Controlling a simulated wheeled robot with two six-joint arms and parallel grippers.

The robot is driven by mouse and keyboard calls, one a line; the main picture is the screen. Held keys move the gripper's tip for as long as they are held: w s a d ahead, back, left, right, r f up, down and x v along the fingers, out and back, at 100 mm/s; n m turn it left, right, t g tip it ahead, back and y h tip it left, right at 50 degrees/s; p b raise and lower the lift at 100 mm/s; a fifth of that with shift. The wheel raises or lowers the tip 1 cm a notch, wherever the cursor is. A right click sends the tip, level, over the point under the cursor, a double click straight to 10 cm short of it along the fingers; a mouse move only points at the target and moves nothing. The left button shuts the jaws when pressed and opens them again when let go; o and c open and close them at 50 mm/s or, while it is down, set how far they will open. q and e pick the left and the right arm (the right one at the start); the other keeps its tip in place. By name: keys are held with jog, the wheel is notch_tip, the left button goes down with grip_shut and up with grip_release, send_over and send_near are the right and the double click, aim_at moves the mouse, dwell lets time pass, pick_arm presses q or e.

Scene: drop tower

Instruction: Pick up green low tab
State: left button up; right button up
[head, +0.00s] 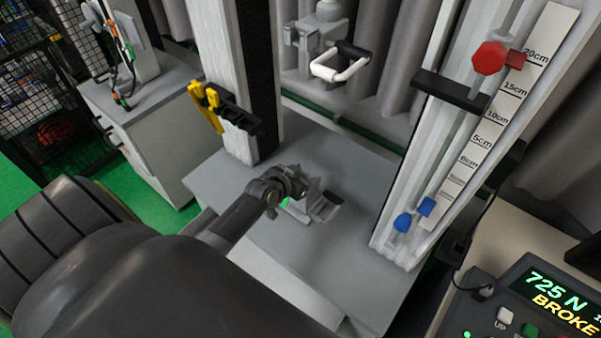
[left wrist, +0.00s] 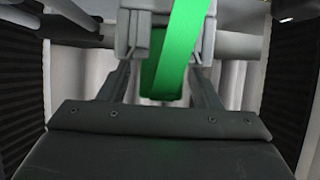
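The green tab shows as a bright green strip (left wrist: 182,48) in the left wrist view, upright and slightly tilted, against a grey clamp. In the head view only a small bit of green (head: 285,202) shows beside my left gripper (head: 296,188), which hides the rest. My left gripper is at the grey fixture (head: 322,205) on the low platform. In the left wrist view its dark ribbed fingers stand wide apart at the left and right edges, with the green strip between them and apart from both. My right gripper is not in view.
A white-handled upper fixture (head: 340,65) hangs above. A post with yellow and black clips (head: 215,108) stands left of my gripper. A scale column with red (head: 489,58) and blue (head: 403,222) markers stands right. A panel (head: 550,300) reads "725 N BROKE". The grey platform (head: 350,255) is clear in front.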

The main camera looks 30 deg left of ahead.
pick_arm(q)
jog(key=c, duration=1)
